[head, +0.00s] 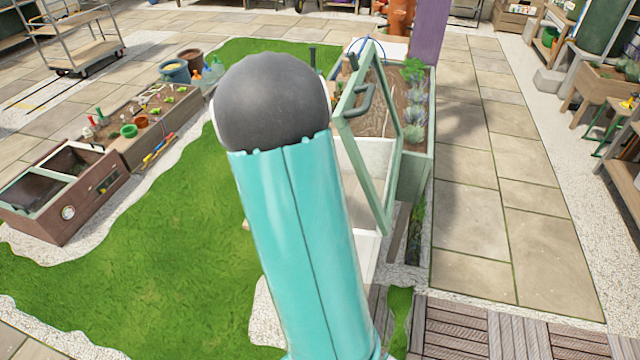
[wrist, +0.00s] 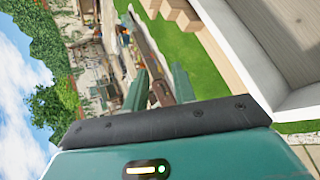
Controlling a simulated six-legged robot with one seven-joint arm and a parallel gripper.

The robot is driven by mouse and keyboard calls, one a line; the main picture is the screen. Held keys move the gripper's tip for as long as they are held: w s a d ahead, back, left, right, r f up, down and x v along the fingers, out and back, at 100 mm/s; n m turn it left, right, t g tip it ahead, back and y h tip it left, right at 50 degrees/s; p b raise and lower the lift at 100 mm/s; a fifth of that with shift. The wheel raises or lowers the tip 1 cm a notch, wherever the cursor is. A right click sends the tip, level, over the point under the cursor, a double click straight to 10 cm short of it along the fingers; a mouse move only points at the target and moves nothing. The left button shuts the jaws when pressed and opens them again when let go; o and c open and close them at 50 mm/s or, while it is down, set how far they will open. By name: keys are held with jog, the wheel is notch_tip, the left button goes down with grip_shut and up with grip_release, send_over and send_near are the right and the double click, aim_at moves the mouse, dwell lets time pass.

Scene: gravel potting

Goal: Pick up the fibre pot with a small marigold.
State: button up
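I cannot make out a fibre pot with a marigold for certain in either view. A small yellow spot (head: 629,103) shows at the far right edge of the head view, above a green stool, too small to identify. My gripper (wrist: 161,72) shows in the wrist view with its two green fingers apart and nothing visible held between them. Beyond the fingers lie grass and planters, at a distance. In the head view my teal arm fills the middle and hides what is behind it; the gripper itself does not show there.
A green-framed planter (head: 418,160) with a tilted glazed lid (head: 388,150) stands right of my arm. A long brown planter (head: 140,148) with small pots and a brown cold frame (head: 58,235) stand left. Grass (head: 150,270) and right-hand paving (head: 490,200) are open.

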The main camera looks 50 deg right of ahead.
jog(key=s+d+f+n+t, duration=0.1)
jog(key=s+d+f+n, duration=0.3)
jog(key=d+f+n, duration=0.55)
jog(key=s+d+f+n+t, duration=0.1)
jog(key=s+d+f+n, duration=0.5)
jog(key=f, duration=0.7)
jog(key=shift+m+h, duration=0.25)
jog(key=shift+h, duration=0.15)
jog(key=x, duration=0.6)
jog(key=r+x, duration=0.1)
jog(key=x, duration=0.2)
jog(key=shift+w+d+f, duration=0.1)
jog(key=shift+w+d, duration=0.1)
grip_shut()
